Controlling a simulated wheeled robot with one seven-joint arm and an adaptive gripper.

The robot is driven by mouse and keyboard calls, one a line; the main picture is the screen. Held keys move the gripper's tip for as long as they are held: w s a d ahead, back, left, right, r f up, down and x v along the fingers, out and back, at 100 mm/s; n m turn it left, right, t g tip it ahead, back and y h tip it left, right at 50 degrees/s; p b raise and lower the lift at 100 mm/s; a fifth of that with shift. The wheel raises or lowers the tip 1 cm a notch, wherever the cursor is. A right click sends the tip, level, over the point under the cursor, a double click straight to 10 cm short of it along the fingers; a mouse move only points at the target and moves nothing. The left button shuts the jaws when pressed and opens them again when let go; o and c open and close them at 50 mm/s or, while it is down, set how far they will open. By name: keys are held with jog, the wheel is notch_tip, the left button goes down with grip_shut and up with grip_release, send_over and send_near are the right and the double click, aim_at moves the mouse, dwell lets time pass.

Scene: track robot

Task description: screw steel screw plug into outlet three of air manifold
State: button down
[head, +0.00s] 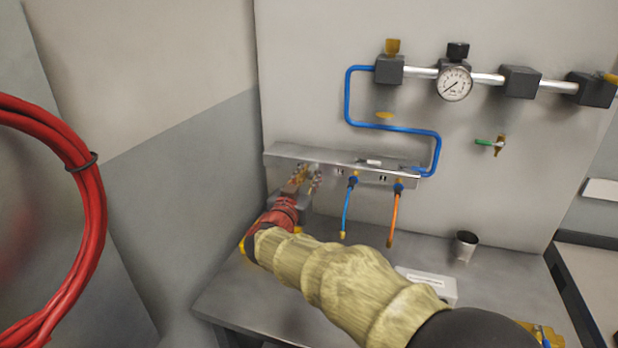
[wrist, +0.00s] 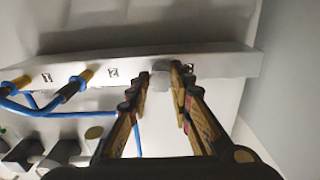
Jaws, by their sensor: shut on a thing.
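The air manifold (head: 277,152) is a long metal bar on the wall panel; it also crosses the wrist view (wrist: 225,64). My gripper (head: 310,176) is up at the underside of its left part. In the wrist view my gripper (wrist: 160,74) has its two fingers closed around a small grey piece, seemingly the steel screw plug (wrist: 160,84), against the bar. The plug's far end and the outlet behind it are hidden, so I cannot tell whether it is in the opening.
A blue hose (head: 347,210) and an orange hose (head: 393,217) hang from the manifold to the right of my gripper. A blue pipe (head: 350,97) joins the manifold to the gauge (head: 454,83) line. A metal cup (head: 466,247) and a white box (head: 428,284) stand on the bench (head: 520,300).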

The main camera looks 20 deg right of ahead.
jog(key=c, duration=1.5)
grip_release()
jog(key=shift+c, duration=1.1)
jog(key=n, duration=0.4)
jog(key=shift+n, duration=0.4)
jog(key=n, duration=0.4)
jog(key=shift+p, duration=0.4)
jog(key=n, duration=0.3)
jog(key=shift+p, duration=0.4)
